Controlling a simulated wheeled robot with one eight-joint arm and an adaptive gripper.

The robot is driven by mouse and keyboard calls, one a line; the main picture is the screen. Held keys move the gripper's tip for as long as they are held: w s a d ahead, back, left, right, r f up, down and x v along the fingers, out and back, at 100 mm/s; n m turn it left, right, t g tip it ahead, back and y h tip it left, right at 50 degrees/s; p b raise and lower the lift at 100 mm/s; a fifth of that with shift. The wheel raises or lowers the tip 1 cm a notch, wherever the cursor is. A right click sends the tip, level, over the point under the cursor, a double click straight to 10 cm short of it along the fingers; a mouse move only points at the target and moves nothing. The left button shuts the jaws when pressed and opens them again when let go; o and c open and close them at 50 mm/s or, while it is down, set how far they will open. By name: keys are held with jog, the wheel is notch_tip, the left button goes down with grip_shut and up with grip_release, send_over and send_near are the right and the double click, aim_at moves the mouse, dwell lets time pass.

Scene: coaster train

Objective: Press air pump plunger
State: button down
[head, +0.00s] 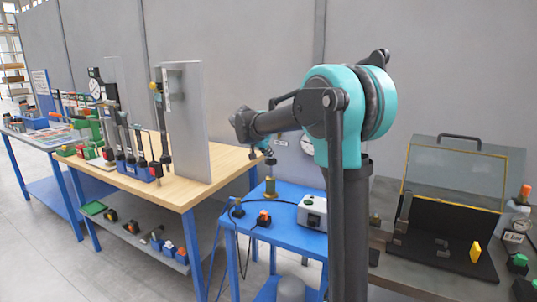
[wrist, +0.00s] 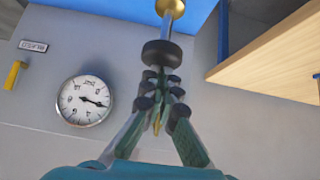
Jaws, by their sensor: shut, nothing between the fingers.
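The air pump (head: 270,187) is a small brass-coloured body standing upright on the blue table, with a thin rod rising from it. In the wrist view its plunger shows as a dark round knob (wrist: 165,53) on a pale metal rod, with the brass part (wrist: 170,8) beyond. My gripper (head: 269,158) points down above the pump. In the wrist view its fingers (wrist: 159,82) are shut and empty, with their tips just at the knob. I cannot tell whether they touch it.
A round gauge (wrist: 85,100) hangs on the wall behind. The blue table (head: 295,232) also holds a white box (head: 313,212) and small switches with cables. A wooden workbench (head: 212,187) with an upright grey panel (head: 186,120) stands close on the left.

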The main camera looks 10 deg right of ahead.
jog(key=shift+s+f, duration=0.1)
jog(key=shift+f, duration=2.7)
